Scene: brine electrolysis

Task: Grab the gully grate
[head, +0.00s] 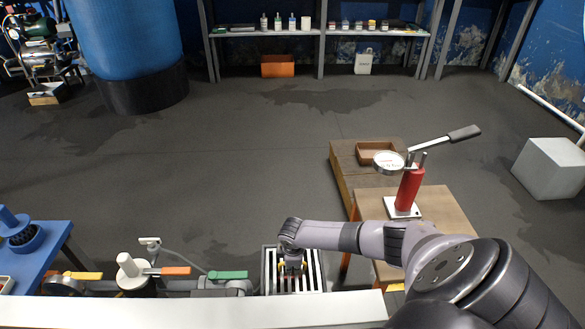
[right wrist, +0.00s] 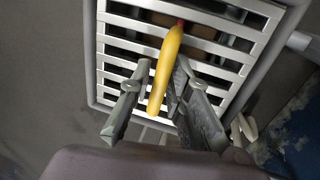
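The gully grate (head: 313,272) is a pale metal slatted panel in a grey frame at the bottom middle of the head view. In the right wrist view the grate (right wrist: 222,72) fills the upper middle, with dark gaps between its bars. My right gripper (head: 291,264) is over the grate. In the right wrist view its two fingers (right wrist: 157,80) are spread apart. A yellow elongated piece (right wrist: 166,68) with a red end shows between them, in front of the bars. I cannot tell whether the fingers touch the grate. My left gripper is not in view.
Pipes with a yellow, an orange and a green lever (head: 228,275) run left of the grate. A pale beam (head: 200,308) crosses in front. A wooden table (head: 440,203) with a red press (head: 410,188) stands to the right. The floor behind is clear.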

